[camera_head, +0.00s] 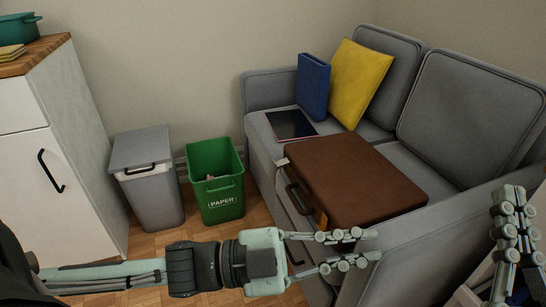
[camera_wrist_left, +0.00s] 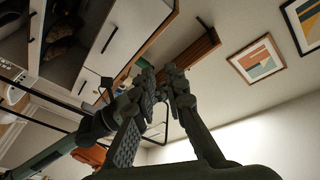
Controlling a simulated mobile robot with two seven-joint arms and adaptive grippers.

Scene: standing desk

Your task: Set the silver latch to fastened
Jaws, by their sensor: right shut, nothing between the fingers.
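A brown briefcase (camera_head: 350,175) lies flat and closed on the grey sofa, its handle (camera_head: 298,195) toward the front left. A small pale silver piece (camera_head: 283,162), likely the silver latch, sits at the far end of its front edge; its setting is too small to tell. An orange-gold piece (camera_head: 321,218) sits at the near end. My left gripper (camera_head: 375,245) is open and empty, in front of the briefcase's near side in the picture. Its parted fingers also show in the left wrist view (camera_wrist_left: 162,72). My right gripper (camera_head: 514,192) is shut and empty at the right edge.
A blue binder (camera_head: 312,86), yellow cushion (camera_head: 358,82) and dark tablet (camera_head: 291,125) are on the sofa (camera_head: 470,110) behind the briefcase. A grey bin (camera_head: 150,190) and green paper bin (camera_head: 217,185) stand left of it. The sofa's near armrest (camera_head: 440,235) rises beside the briefcase.

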